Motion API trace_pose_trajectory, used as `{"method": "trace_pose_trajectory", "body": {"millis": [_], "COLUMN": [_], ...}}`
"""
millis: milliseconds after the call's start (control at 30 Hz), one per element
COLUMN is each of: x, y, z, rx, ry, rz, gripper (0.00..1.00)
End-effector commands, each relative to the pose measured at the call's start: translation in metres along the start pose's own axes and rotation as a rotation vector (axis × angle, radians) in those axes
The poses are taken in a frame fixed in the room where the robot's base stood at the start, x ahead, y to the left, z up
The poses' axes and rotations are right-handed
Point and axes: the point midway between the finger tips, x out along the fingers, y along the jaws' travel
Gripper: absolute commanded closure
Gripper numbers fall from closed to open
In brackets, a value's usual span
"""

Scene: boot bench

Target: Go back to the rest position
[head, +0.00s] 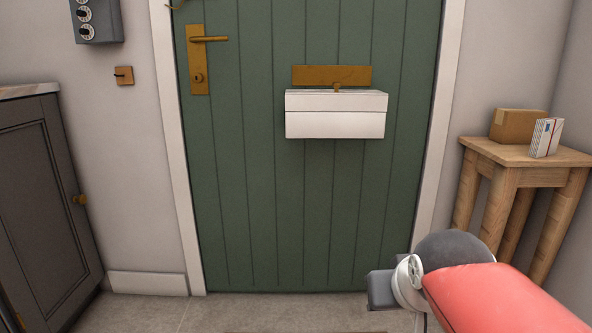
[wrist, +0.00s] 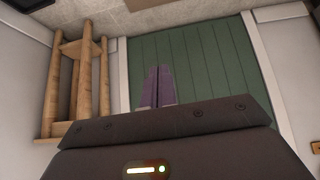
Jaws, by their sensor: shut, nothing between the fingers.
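My gripper (wrist: 158,87) shows in the wrist view as two purple-grey fingers side by side, shut and empty. Behind them is the green plank door (wrist: 205,65), with nothing touching the fingertips. In the head view my red and grey arm reaches in from the lower right corner. The fingers cannot be made out there. The green door (head: 240,190) stands closed in the middle, with a brass lever handle (head: 208,40) at its upper left.
A white box (head: 335,124) hangs on the door below a brass plate (head: 320,76). A wooden table (head: 500,155) at right bears a cardboard box (head: 517,126) and upright envelopes (head: 546,138). A dark cabinet (head: 45,190) stands at left.

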Motion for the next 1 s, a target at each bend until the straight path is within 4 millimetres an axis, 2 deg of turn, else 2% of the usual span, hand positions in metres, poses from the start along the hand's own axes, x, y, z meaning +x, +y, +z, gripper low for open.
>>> {"method": "trace_pose_trajectory", "body": {"millis": [33,100,267,300,333,733,833,1000], "x": [-0.002,-0.003,-0.003,-0.009,-0.019,-0.093,-0.104,-0.109], "y": [0.0,-0.001,-0.001,-0.001,-0.001,0.002,0.002,0.002], "z": [0.025,0.057,0.125,0.129,0.116,0.055,0.045,0.042], "rx": [0.002,0.006,0.015,0.016,0.016,0.016,0.016,0.015], "ry": [-0.032,-0.079,-0.178,-0.192,-0.189,-0.187,-0.187,-0.187], "rz": [-0.004,-0.008,-0.021,-0.023,-0.022,-0.022,-0.022,-0.021], "gripper": [1.0,1.0,1.0,1.0,1.0,1.0,1.0,1.0]}}
